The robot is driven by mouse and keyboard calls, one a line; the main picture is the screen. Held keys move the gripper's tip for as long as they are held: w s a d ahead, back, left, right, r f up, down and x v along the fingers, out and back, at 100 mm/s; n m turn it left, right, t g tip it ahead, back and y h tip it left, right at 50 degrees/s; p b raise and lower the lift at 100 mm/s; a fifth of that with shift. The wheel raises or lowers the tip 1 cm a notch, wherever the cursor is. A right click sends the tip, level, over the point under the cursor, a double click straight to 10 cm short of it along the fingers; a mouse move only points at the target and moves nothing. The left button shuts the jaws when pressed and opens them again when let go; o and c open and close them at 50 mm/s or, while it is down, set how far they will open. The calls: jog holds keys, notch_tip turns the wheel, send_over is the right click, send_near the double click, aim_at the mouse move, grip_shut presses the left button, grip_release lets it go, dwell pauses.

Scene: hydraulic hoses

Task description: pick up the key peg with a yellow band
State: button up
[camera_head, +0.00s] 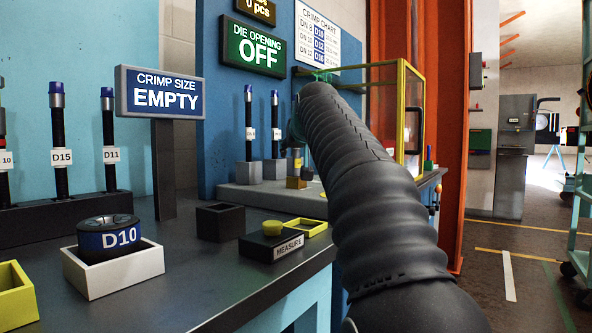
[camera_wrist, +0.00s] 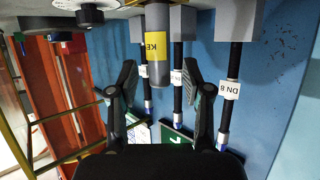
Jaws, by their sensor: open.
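The key peg (camera_wrist: 157,73) is a grey cylinder with a yellow band marked "KE" in the wrist view, which is upside down. Its lower picture end lies between the two spread fingers of my gripper (camera_wrist: 158,72), with a gap on each side. I cannot tell how far it reaches into the jaws. In the head view, the peg (camera_head: 297,162) stands upright in a small brownish block (camera_head: 296,183), beside my arm. My gripper is mostly hidden behind my arm there. It is open and holds nothing.
Hose samples (camera_head: 249,120) in grey blocks stand close to the peg; one is labelled DN 8 (camera_wrist: 230,90). A yellow-framed guard (camera_head: 402,110) is to the right. The dark bench holds a D10 die (camera_head: 110,235), an open dark box (camera_head: 220,222) and a MEASURE block (camera_head: 272,246).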

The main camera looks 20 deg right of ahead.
grip_shut()
jog(key=shift+r, duration=0.1)
